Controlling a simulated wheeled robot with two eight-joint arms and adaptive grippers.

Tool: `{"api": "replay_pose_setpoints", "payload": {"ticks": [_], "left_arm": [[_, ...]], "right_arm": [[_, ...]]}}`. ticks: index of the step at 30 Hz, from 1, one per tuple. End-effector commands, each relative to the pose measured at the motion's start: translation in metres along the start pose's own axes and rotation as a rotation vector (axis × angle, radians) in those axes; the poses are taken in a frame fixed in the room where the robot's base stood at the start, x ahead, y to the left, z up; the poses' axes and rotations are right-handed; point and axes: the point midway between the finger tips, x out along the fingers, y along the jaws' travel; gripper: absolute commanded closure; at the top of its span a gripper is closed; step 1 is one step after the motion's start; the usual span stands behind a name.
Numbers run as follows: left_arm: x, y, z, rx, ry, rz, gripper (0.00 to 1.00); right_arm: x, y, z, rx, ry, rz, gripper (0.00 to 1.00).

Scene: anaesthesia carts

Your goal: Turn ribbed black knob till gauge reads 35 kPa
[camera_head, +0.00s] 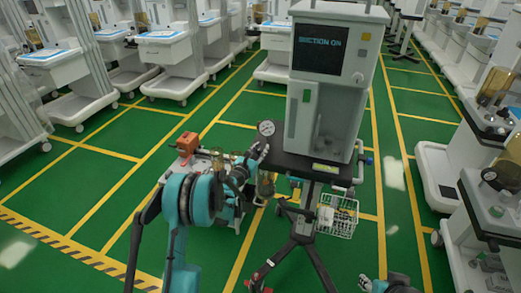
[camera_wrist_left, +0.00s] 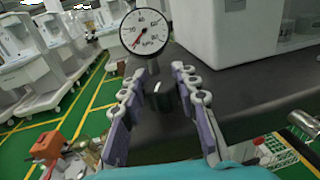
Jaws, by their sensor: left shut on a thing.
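The pressure gauge (camera_head: 266,128) is a white round dial at the left edge of the suction machine's dark shelf. In the left wrist view the gauge (camera_wrist_left: 144,31) shows a kPa scale. Its red needle points to the lower left, near the low end. The black knob (camera_wrist_left: 157,92), with a pale mark, sits below the gauge between the fingers of my left gripper (camera_wrist_left: 164,88). Its ribs are too dark to make out. My left gripper (camera_head: 257,157) is shut on it; the arm hides the knob in the head view. My right gripper (camera_head: 382,283) shows only partly at the bottom edge.
The suction machine (camera_head: 337,60) has a screen reading "SUCTION ON". A wire basket (camera_head: 338,217) hangs from its stand. A red-orange device (camera_head: 187,143) is left of my gripper. Rows of carts line both sides; the green floor between them has open room.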

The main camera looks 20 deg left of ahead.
Motion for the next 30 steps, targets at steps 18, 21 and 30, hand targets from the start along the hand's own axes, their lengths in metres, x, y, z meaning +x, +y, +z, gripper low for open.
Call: {"api": "replay_pose_setpoints", "payload": {"ticks": [18,21,30], "left_arm": [[0.0008,0.0016,-0.0007,0.000,0.000,-0.569,0.99],[0.0007,0.0007,-0.0006,0.000,0.000,-0.645,0.99],[0.0001,-0.0003,-0.0005,0.000,0.000,-0.803,0.99]], "right_arm": [[0.0000,0.0000,0.0000,0.000,0.000,0.000,0.60],[0.0000,0.0000,0.0000,0.000,0.000,0.000,0.60],[0.0000,0.0000,0.0000,0.000,0.000,0.000,0.60]]}}
